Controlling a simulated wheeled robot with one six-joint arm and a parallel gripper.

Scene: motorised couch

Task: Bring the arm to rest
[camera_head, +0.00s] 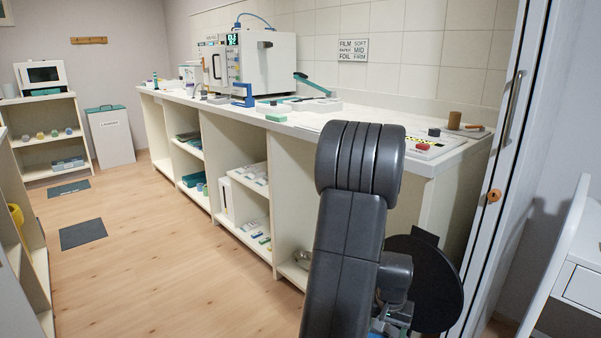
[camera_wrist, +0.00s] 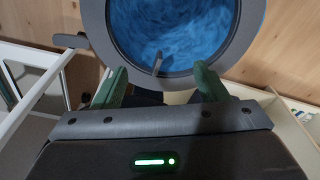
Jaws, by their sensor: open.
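My arm rises in front of the counter in the head view, its dark grey links folded, with the bend high in the picture. My gripper (camera_wrist: 160,76) shows in the wrist view, with its two green fingers spread wide apart. Nothing is held between them. Beyond the fingertips is a round grey rim around a blue, streaky surface; I cannot tell how far off it is.
A long white counter (camera_head: 400,117) with open shelves runs along the back wall, bearing a white machine (camera_head: 268,65). A tall white door (camera_head: 500,150) stands at the right. A white bin (camera_head: 110,137) stands at the far left. The wooden floor (camera_head: 150,260) at the left is mostly clear.

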